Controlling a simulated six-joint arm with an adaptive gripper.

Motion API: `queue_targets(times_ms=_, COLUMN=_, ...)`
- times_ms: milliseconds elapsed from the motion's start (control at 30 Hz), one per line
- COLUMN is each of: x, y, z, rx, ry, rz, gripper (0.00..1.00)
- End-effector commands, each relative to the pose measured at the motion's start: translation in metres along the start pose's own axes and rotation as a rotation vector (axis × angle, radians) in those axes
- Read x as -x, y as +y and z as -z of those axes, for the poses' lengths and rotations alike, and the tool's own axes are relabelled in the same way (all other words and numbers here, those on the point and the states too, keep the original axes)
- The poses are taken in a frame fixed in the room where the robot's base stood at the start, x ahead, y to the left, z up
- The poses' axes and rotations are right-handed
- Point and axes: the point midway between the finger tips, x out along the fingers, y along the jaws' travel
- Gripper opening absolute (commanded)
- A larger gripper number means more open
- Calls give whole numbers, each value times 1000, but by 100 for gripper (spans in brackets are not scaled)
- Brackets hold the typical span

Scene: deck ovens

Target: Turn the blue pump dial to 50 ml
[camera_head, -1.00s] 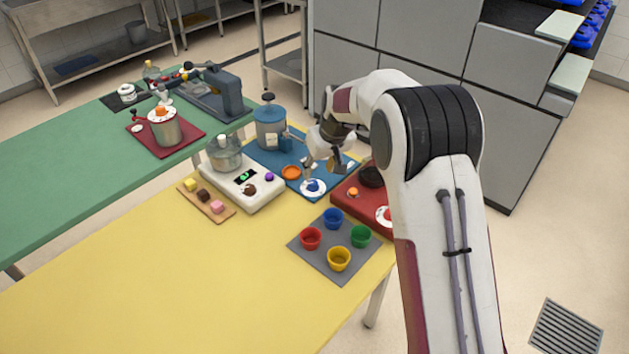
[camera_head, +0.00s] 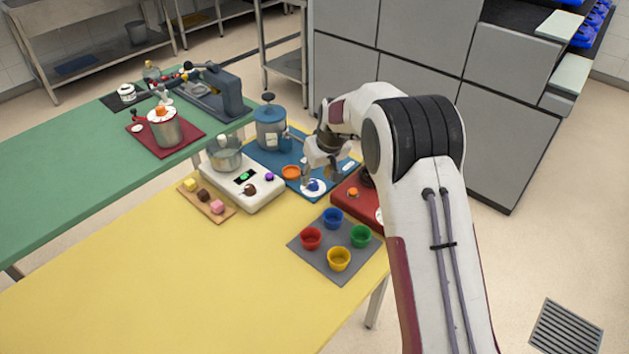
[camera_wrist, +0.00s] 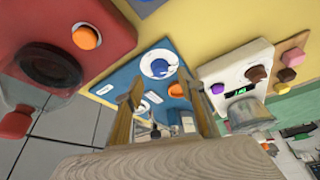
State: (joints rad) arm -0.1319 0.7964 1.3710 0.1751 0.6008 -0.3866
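The blue pump dial (camera_head: 314,187) is a blue knob on a round white scale plate, lying on the blue board (camera_head: 345,173). It also shows in the wrist view (camera_wrist: 159,67), where its setting is too small to read. The blue pump tank (camera_head: 269,134) with a dark top knob stands at the back left of the board. My gripper (camera_head: 309,181) is close to the dial in the head view. In the wrist view its two fingers (camera_wrist: 161,86) are spread apart with nothing between them, and the dial shows just beyond the tips.
An orange button (camera_head: 291,172) is left of the dial. The red unit (camera_head: 349,205) with an orange knob stands to the right. A white scale unit (camera_head: 238,188) is at the left. A grey mat (camera_head: 313,259) with several coloured cups lies in front. The yellow table's near left is clear.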

Motion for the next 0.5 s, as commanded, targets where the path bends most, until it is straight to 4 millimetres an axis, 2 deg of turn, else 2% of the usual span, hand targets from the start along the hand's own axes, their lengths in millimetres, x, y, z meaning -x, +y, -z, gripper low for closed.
queue_targets(times_ms=233, x=-26, y=0, z=0, rx=0, ry=-1, rz=0, gripper=39)
queue_targets(times_ms=500, x=-38, y=0, z=0, rx=0, ry=1, rz=-1, gripper=39)
